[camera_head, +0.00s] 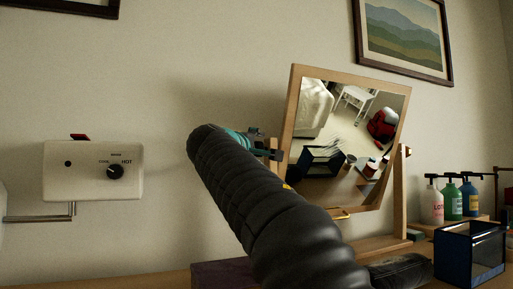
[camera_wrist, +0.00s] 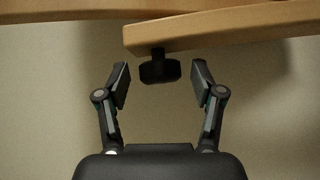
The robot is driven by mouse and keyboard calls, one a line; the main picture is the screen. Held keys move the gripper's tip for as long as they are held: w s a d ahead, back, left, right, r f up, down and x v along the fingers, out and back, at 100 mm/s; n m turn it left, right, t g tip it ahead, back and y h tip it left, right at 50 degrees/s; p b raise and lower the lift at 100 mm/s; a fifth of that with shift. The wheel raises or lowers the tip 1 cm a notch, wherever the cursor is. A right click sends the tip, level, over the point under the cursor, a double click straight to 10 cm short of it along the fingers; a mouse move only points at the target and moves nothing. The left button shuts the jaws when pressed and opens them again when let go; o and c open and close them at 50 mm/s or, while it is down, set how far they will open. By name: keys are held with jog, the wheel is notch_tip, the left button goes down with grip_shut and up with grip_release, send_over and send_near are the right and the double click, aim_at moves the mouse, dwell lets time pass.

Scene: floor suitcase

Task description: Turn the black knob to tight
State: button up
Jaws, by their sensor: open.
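A black knob (camera_wrist: 160,71) shows in the wrist view, on a short stem on the wooden post (camera_wrist: 225,30) of the tilting mirror. My gripper (camera_wrist: 161,84) is open, with one fingertip on each side of the knob and a gap on both sides. In the head view, my gripper (camera_head: 268,150) is at the left side of the wood-framed mirror (camera_head: 294,95), partly hidden behind my arm. I cannot make out that knob clearly there. No tight marking is legible.
A white wall box (camera_head: 85,185) with another black knob (camera_head: 115,172) marked HOT is at the left. Pump bottles (camera_head: 452,200) and a dark blue open box (camera_head: 455,262) stand at the right. A framed picture (camera_head: 403,40) hangs above.

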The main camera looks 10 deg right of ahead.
jog(key=c, duration=1.1)
jog(key=m+t+h+b, duration=0.1)
jog(key=m+b, duration=0.1)
jog(key=b, duration=0.4)
jog(key=shift+w+f, duration=0.1)
jog(key=shift+f, duration=0.1)
jog(key=o, duration=1.1)
